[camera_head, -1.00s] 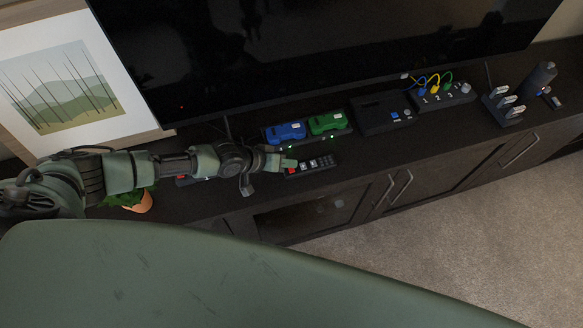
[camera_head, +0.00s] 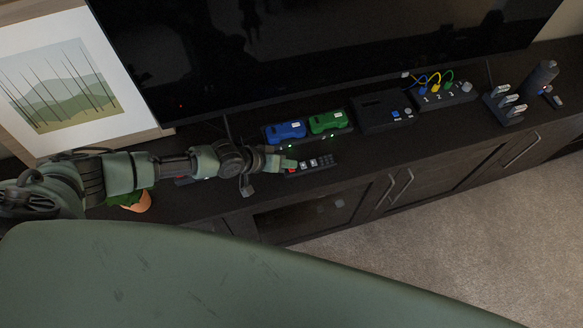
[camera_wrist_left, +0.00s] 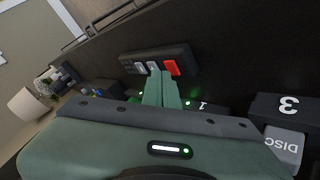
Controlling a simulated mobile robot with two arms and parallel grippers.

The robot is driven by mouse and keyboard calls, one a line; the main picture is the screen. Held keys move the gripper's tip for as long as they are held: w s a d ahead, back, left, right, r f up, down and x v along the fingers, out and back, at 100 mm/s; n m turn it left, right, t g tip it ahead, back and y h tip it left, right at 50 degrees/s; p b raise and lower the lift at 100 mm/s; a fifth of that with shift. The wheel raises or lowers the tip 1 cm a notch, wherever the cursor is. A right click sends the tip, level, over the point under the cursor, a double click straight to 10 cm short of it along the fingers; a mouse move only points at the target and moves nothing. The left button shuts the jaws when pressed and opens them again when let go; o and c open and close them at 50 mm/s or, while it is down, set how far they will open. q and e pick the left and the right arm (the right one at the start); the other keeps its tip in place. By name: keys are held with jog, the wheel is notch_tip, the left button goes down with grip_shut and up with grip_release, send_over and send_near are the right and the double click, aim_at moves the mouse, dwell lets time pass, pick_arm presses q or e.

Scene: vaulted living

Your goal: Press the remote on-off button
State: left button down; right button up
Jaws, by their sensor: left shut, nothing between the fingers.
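The remote (camera_head: 322,163) is a dark bar with a red button and several pale buttons, lying on the dark cabinet top below the TV. It also shows in the left wrist view (camera_wrist_left: 184,51), with its red button (camera_wrist_left: 171,68) at one end. My left gripper (camera_head: 291,164) is shut and empty, its fingertips at the red-button end of the remote. In the left wrist view the shut fingertips (camera_wrist_left: 160,75) show close beside the red button. I cannot tell whether they touch the remote. My right gripper is not in view.
Behind the remote stand a blue controller (camera_head: 286,130) and a green controller (camera_head: 328,122) on a dock. A black console (camera_head: 383,112) and a panel with coloured cables (camera_head: 440,97) are to the right. A plant pot (camera_head: 139,203) is partly hidden by my arm.

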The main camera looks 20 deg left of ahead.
aim_at(289, 171)
pick_arm(q)
jog(key=shift+f+b, duration=0.35)
dwell(0.6)
jog(key=shift+r, duration=0.15)
jog(key=shift+r+p, duration=0.7)
notch_tip(289, 171, up, 5)
jog(key=p, duration=0.4)
dwell(0.5)
dwell(0.4)
